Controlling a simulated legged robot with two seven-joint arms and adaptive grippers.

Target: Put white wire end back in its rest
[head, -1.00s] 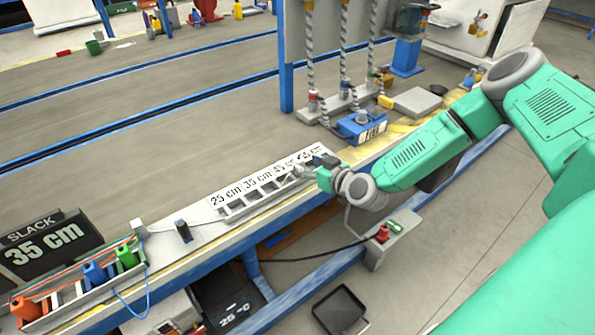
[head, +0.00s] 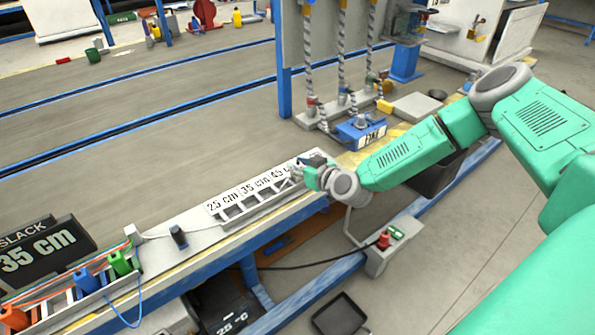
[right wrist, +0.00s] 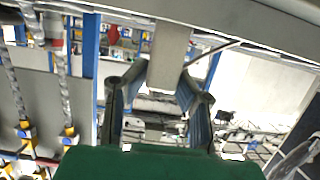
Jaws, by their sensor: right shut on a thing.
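My right gripper (head: 301,173) is at the right end of the white slotted rack (head: 226,218), which carries length labels. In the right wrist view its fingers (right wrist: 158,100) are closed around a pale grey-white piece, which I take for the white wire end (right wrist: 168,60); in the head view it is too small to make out. A thin white wire (head: 172,236) runs along the bench from a small white block (head: 132,233) towards the rack. Orange, blue and green wire ends (head: 119,263) stand at the left of the bench. My left gripper is not in view.
A blue weight-like block (head: 359,132) sits behind my right forearm. A slack display (head: 40,250) reads 35 cm. A red-button box (head: 387,243) is below the bench edge.

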